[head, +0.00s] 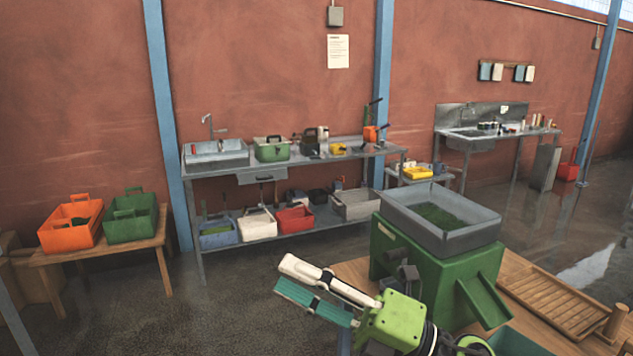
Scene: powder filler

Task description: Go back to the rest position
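My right gripper (283,275) is low in the middle of the head view, its arm coming in from the bottom right. It has one white finger and one teal finger, pointing left, with a narrow gap between them. Nothing shows between the fingers. It is in front of the green machine (405,260) and to its left, apart from it. A grey tray (470,238) with green material inside sits on top of the machine. My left gripper is not in view.
A wooden table (350,270) bears the machine and a slatted wooden tray (555,305). A metal workbench (310,163) with tools and bins stands along the red wall. Orange (71,238) and green (130,225) crates sit on a side table at left. The floor (200,325) between is clear.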

